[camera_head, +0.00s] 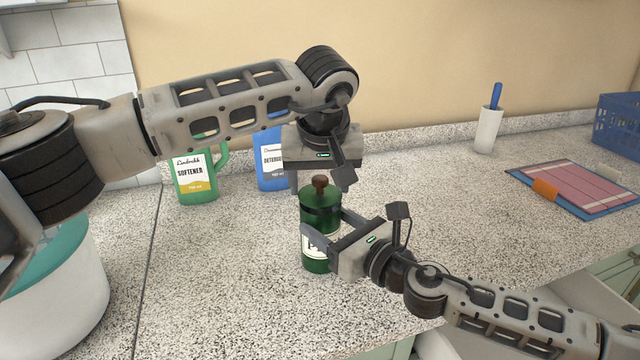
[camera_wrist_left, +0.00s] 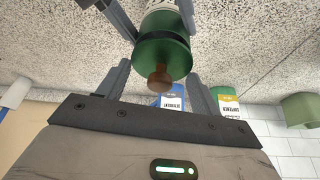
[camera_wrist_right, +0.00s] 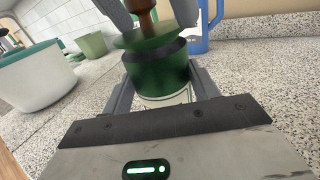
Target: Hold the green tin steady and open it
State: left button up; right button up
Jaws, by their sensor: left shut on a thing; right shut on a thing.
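The green tin (camera_head: 317,264) stands upright near the front of the speckled counter. It has a pale label, a dark band and a green lid (camera_head: 312,194) with a brown knob (camera_head: 320,182). My right gripper (camera_head: 325,228) is shut on the tin's body from the right; its fingers flank the body in the right wrist view (camera_wrist_right: 160,78). My left gripper (camera_head: 320,190) comes from above and is shut on the lid, with the knob (camera_wrist_left: 160,78) between its fingers in the left wrist view.
A green softener jug (camera_head: 195,180) and a blue detergent jug (camera_head: 270,165) stand behind the tin. A white pot (camera_head: 70,290) is at the left. A white holder (camera_head: 487,130), a pink board (camera_head: 575,188) and a blue basket (camera_head: 618,125) are at the right. Counter between is clear.

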aim_at(320, 178)
pick_arm(q)
jog(key=shift+r, duration=0.5)
jog(key=shift+r, duration=2)
pick_arm(e)
jog(key=o, duration=1.5)
jog(key=shift+c, duration=0.2)
